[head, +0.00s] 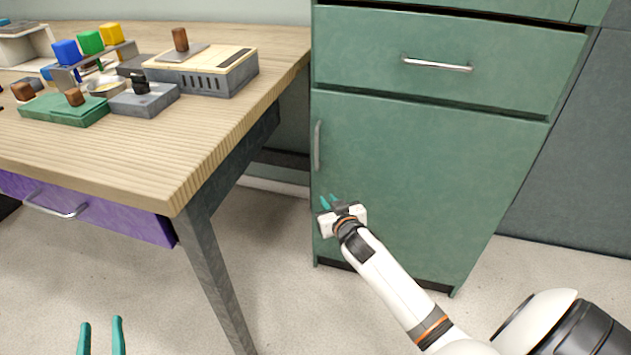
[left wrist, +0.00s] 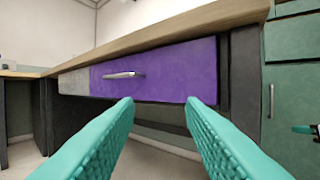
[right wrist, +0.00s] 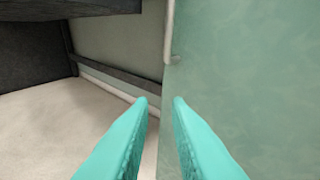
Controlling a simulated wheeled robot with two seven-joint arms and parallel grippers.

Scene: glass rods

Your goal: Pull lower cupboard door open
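The lower cupboard door (head: 420,180) is a green panel that looks shut. Its upright silver handle (head: 317,146) is near the door's left edge. My right gripper (head: 329,200) is in front of the door's left part, below the handle, with its teal fingers apart and nothing between them. In the right wrist view the door (right wrist: 245,80) fills the right side, and the lower end of the handle (right wrist: 169,35) shows above the fingertips. My left gripper (head: 101,322) is open and empty, low at the left. It faces the table's purple drawer in the left wrist view (left wrist: 160,115).
A wooden table (head: 230,120) stands left of the cupboard, with a dark leg and a purple drawer (head: 120,215). Blocks and trays sit on top. A green drawer (head: 440,45) with a horizontal handle is above the door. Floor (head: 275,260) is clear between table and cupboard.

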